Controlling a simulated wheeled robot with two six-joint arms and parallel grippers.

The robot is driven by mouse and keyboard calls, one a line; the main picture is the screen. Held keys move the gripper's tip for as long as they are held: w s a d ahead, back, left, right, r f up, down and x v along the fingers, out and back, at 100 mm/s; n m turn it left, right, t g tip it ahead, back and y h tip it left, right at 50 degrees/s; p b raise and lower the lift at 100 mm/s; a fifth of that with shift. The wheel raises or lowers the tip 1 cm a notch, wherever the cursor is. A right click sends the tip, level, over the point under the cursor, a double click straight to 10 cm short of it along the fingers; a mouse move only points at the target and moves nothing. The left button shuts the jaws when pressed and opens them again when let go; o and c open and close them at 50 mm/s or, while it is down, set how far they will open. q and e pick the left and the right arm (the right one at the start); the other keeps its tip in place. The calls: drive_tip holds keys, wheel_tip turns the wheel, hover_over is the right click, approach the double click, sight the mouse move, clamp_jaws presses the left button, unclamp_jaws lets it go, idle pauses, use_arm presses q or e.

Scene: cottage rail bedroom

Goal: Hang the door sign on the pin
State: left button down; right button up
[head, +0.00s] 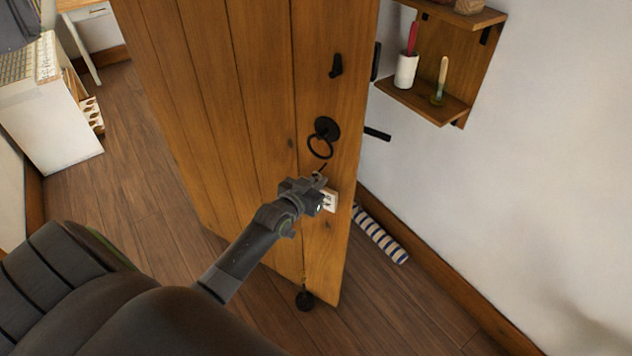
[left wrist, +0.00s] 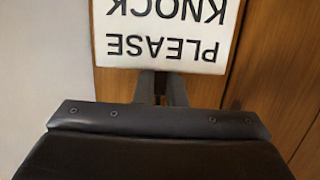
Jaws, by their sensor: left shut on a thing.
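The door sign (head: 329,200) is a small white plate in front of the wooden door, near its free edge. In the left wrist view the sign (left wrist: 165,42) reads "PLEASE KNOCK" upside down. My left gripper (head: 317,184) is shut on the sign; its fingers (left wrist: 161,88) meet the edge beside the word PLEASE. A short thin dark piece (head: 322,168) shows just above the gripper; I cannot tell whether it is the pin or part of the sign. Whether the sign touches the door is unclear. My right gripper is out of view.
The plank door (head: 250,90) stands open, with a black ring handle (head: 320,145) above the sign and a black latch (head: 336,66) higher up. A wall shelf (head: 425,103) holds a white cup (head: 406,71). A striped roll (head: 380,235) lies on the floor behind the door.

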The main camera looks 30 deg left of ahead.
use_arm(q)
drive_tip(key=shift+s+f+g+p, duration=0.2)
drive_tip(key=shift+f+g+p, duration=0.1)
drive_tip(key=shift+f+p, duration=0.15)
idle(0.5)
drive_tip(key=c, duration=1.4)
unclamp_jaws()
drive_tip(key=shift+f, duration=0.1)
drive_tip(key=b+v, duration=0.1)
drive_tip(key=v, duration=1.6)
drive_tip(key=shift+r, duration=0.35)
drive_tip(key=shift+s+a, duration=0.1)
drive_tip(key=shift+s, duration=0.05)
